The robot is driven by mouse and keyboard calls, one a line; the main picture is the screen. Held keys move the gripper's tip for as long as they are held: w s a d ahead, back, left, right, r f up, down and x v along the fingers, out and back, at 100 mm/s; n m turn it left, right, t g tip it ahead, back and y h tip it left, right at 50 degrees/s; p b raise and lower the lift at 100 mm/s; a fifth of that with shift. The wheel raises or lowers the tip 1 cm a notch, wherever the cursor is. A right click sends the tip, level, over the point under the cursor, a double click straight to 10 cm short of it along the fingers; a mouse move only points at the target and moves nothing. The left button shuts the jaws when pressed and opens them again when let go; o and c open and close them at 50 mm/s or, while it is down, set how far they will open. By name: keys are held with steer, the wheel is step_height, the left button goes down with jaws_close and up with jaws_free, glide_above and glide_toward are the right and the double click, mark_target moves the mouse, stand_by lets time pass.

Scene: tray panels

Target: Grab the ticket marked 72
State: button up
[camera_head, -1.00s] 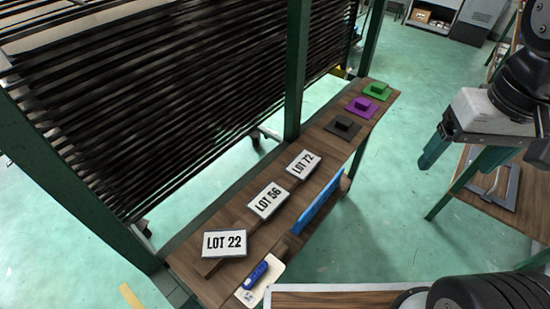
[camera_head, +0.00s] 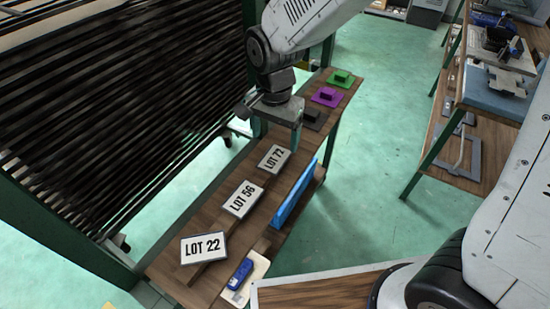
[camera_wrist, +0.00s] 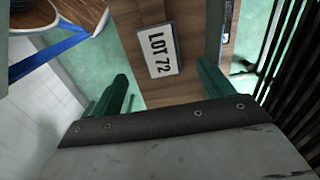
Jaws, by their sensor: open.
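The ticket marked LOT 72 (camera_head: 274,158) is a white plate with black lettering and a dark edge, at the far end of a row of three on the wooden bench. It also shows in the wrist view (camera_wrist: 161,50), ahead of and between my fingers. My gripper (camera_wrist: 165,95) is open and empty, its two green fingers apart. In the head view my gripper (camera_head: 276,122) hangs over the bench just beyond the ticket, apart from it as far as I can tell. The LOT 56 ticket (camera_head: 243,199) and LOT 22 ticket (camera_head: 203,248) stand nearer.
Black (camera_head: 312,117), purple (camera_head: 327,97) and green (camera_head: 341,78) blocks on plates sit at the bench's far end. A blue panel (camera_head: 294,196) stands along the bench's right edge. A dark slatted rack (camera_head: 100,120) borders the left. A blue tool (camera_head: 241,273) lies at the near end.

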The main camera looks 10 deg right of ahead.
mark_target(274, 159)
step_height(274, 159, down, 6)
steer(key=shift+f, duration=0.1)
steer(key=c, duration=1.1)
